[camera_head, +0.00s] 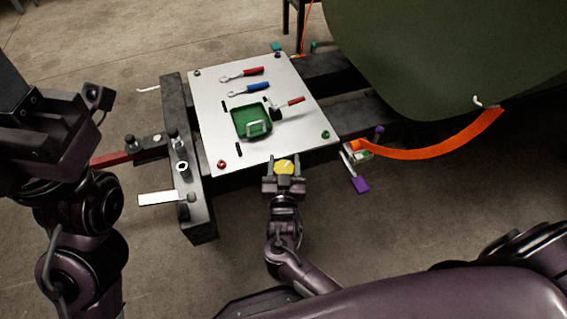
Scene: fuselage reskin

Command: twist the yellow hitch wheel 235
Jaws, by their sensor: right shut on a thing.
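The yellow hitch wheel (284,167) sits at the front edge of the white panel board, near its middle. My right gripper (284,182) reaches up to it from below in the picture, with a finger on each side, and is shut on it. The fingers and palm hide the wheel's lower side. My left arm stands at the left edge of the view. Its dark end (22,92) is cut by the frame, and its jaws cannot be made out.
The white board (215,125) carries a green tray (240,124), a red-handled wrench (243,74), a blue-handled wrench (248,89) and another red-handled tool (290,102). A dark beam (199,213) is left of my right gripper. An orange strap (440,149) and a large green shell (450,50) are at right.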

